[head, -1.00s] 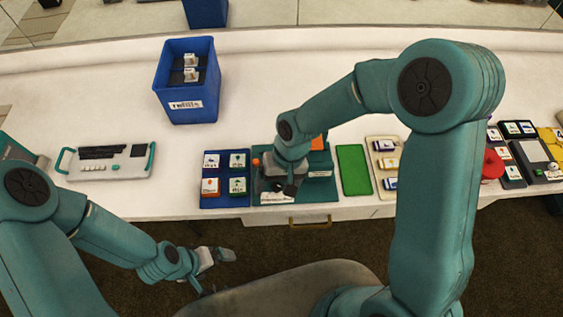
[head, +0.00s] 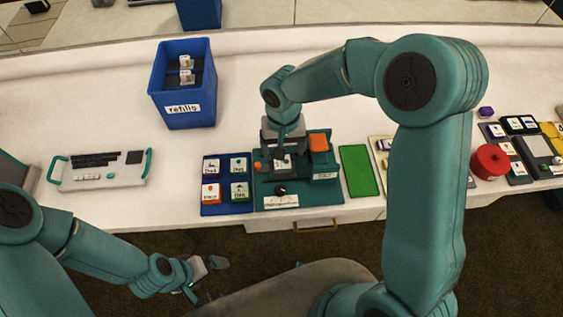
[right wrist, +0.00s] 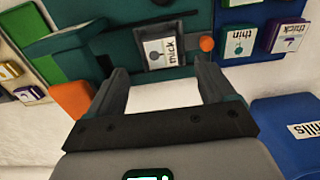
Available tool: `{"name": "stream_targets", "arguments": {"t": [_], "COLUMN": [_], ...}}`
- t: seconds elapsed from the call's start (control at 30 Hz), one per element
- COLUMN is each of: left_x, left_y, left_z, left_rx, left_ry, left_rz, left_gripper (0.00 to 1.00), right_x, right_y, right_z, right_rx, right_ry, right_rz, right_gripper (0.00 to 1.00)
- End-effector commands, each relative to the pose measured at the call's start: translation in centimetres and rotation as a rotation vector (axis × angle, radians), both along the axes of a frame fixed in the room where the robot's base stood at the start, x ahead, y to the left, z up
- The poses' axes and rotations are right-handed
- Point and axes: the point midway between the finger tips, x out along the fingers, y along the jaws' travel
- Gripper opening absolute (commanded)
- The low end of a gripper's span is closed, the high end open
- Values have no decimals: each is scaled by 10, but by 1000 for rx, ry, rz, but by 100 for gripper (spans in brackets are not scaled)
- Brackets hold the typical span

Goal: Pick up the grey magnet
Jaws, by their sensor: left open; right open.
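I cannot tell whether the fingers touch the magnet. My left gripper (head: 206,277) is open and empty, low in front of the table.
A blue panel (head: 227,208) with several labelled magnets lies left of the station. A green mat (head: 356,170) lies right of it. The station bears an orange block (head: 319,142) and an orange knob (head: 257,167). A blue "refills" bin (head: 183,100) stands behind. The table's back left is clear.

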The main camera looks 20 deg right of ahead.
Motion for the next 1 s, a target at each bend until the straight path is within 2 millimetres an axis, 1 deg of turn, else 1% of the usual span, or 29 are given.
{"name": "stream_targets", "arguments": {"t": [0.03, 0.23, 0.4, 0.5, 0.6, 0.77, 0.87, 0.9, 0.97, 1.0], "left_x": [0, 0, 0, 0, 0, 0, 0, 0, 0, 0], "left_y": [0, 0, 0, 0, 0, 0, 0, 0, 0, 0], "left_z": [1, 5, 12, 13, 13, 12, 12, 12, 12, 12], "left_rx": [0, 0, 0, 0, 0, 0, 0, 0, 0, 0], "left_ry": [0, 0, 0, 0, 0, 0, 0, 0, 0, 0], "left_rz": [0, 0, 0, 0, 0, 0, 0, 0, 0, 0], "left_gripper": [100, 100, 100, 100, 100, 100, 100, 100, 100, 100], "right_x": [0, 1, 3, 4, 4, 4, 4, 4, 4, 4], "right_y": [0, 1, 1, 2, 2, 2, 2, 2, 2, 2], "right_z": [-6, -21, -50, -61, -64, -64, -64, -64, -64, -64], "right_rx": [0, 1, 0, 2, 2, 2, 2, 2, 2, 2], "right_ry": [2, 3, 5, 2, 0, -1, -1, -1, -1, -1], "right_rz": [2, 2, 3, 4, 3, 3, 3, 4, 4, 4], "right_gripper": [83, 83, 83, 83, 83, 83, 54, 41, 22, 22]}}
